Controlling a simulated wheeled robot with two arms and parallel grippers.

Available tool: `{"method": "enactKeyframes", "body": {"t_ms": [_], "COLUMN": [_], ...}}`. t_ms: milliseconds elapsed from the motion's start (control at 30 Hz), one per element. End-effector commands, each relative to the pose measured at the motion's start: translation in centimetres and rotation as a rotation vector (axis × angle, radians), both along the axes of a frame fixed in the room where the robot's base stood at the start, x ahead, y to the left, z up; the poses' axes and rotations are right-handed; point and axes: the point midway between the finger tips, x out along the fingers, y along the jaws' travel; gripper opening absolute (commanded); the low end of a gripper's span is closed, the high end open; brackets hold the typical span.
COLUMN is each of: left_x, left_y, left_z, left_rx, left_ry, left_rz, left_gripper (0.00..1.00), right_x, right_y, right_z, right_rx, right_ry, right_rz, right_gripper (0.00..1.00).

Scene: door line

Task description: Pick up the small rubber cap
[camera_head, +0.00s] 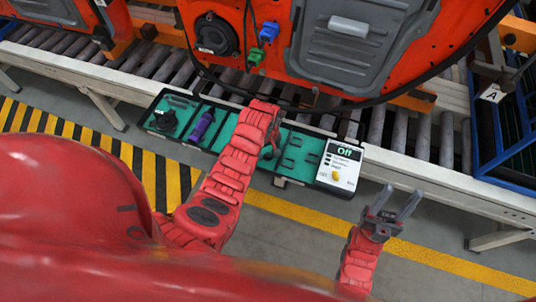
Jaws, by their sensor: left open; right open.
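A teal-lined tray (228,137) lies along the front edge of the roller conveyor. A small black rounded piece (165,120) sits at its left end. It may be the rubber cap, but it is too small to be sure. My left gripper (270,143) is over the middle of the tray, pointing down. Its fingers are dark and partly hidden by the red wrist, and I see nothing held in them. A dark shape beneath it cannot be told apart from the fingers. My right gripper (397,203) is open and empty, right of the tray and in front of the conveyor.
A purple tool (201,126) lies in the tray right of the black piece. A white control box (340,165) reading "Off", with a yellow knob, stands at the tray's right end. An orange door (270,65) with hanging plugs stands behind. A blue rack (490,130) is at right.

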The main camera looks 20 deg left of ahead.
Motion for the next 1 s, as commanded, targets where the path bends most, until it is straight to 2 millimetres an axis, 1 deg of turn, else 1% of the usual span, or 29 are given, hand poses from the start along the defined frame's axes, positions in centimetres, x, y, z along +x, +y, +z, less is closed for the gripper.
{"method": "enactKeyframes", "body": {"t_ms": [267,300,367,400,567,600,667,1000], "left_x": [-0.01,-0.01,0.0,-0.01,-0.01,0.0,-0.01,-0.03], "left_y": [0.01,0.01,0.01,0.02,0.02,0.03,0.02,0.05], "left_z": [-0.3,-0.29,-0.28,-0.28,-0.28,-0.27,-0.28,-0.3], "left_rx": [0.0,0.0,0.001,0.0,0.0,0.001,0.0,0.001], "left_ry": [0.0,0.0,-0.001,0.0,0.0,-0.001,0.0,0.001], "left_rz": [0.0,0.0,0.0,0.0,0.001,0.001,0.001,0.001], "left_gripper": [0.67,0.63,0.52,0.45,0.16,0.09,0.0,0.0], "right_x": [0.0,0.0,0.0,0.01,0.0,0.0,0.0,0.0], "right_y": [0.0,0.0,0.0,0.0,0.0,0.0,0.0,0.0], "right_z": [0.05,0.04,0.05,0.04,0.04,0.04,0.04,0.04], "right_rx": [0.0,0.0,0.0,0.0,0.0,0.0,0.0,0.0], "right_ry": [0.0,0.0,0.0,0.0,0.0,0.0,0.0,0.0], "right_rz": [0.0,0.0,0.0,0.0,0.0,0.0,0.0,0.0], "right_gripper": [0.5,0.5,0.5,0.5,0.5,0.5,0.5,0.5]}}
